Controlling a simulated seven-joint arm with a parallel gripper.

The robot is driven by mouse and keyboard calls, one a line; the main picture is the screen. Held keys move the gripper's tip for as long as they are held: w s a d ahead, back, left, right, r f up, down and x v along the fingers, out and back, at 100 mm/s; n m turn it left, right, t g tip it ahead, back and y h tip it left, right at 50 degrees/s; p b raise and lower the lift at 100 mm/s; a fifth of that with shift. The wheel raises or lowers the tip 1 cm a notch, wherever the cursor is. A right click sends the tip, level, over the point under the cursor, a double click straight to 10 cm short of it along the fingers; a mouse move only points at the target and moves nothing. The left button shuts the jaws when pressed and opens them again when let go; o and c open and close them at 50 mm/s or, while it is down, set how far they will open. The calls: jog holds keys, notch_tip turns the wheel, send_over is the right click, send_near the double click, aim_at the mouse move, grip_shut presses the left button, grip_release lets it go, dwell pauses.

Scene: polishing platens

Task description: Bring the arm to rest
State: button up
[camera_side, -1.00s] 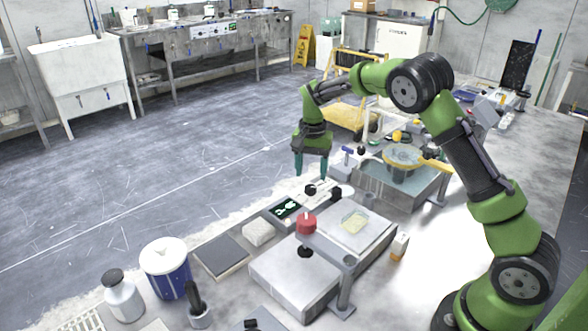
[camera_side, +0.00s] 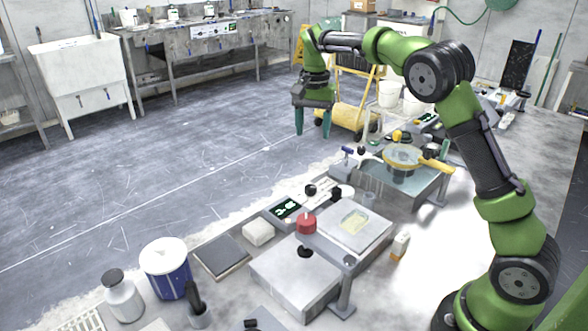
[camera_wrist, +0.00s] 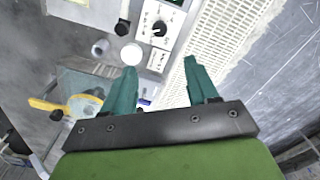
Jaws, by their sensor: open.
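My gripper (camera_side: 313,121) is raised well above the bench in the side view, fingers pointing down. It is open and nothing is between the fingers. In the wrist view the two teal fingers of my gripper (camera_wrist: 163,88) are spread apart. Below them lie a control panel with a black knob (camera_wrist: 160,28) and a round white piece (camera_wrist: 131,54). My arm bends over from the right side of the side view, and my gripper touches nothing.
A polishing station with a yellow-handled disc (camera_side: 405,158) stands below and right of my gripper. Nearer are a platen unit with a red knob (camera_side: 306,223), a grey pad (camera_side: 221,256), a white block (camera_side: 258,232) and a blue tub (camera_side: 167,268). The air around my gripper is clear.

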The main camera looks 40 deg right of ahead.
jog(key=s+a+r+n+t+y, duration=0.1)
jog(key=s+a+n+t, duration=0.2)
jog(key=s, duration=1)
jog(key=s+a+r+n+t+y, duration=0.1)
jog(key=s+a+n+t, duration=0.3)
jog(key=s+a, duration=0.4)
jog(key=shift+s+a+r+n, duration=0.2)
jog(key=shift+s+r+n, duration=0.45)
jog(key=shift+s, duration=2.2)
jog(key=shift+r, duration=0.15)
dwell(2.9)
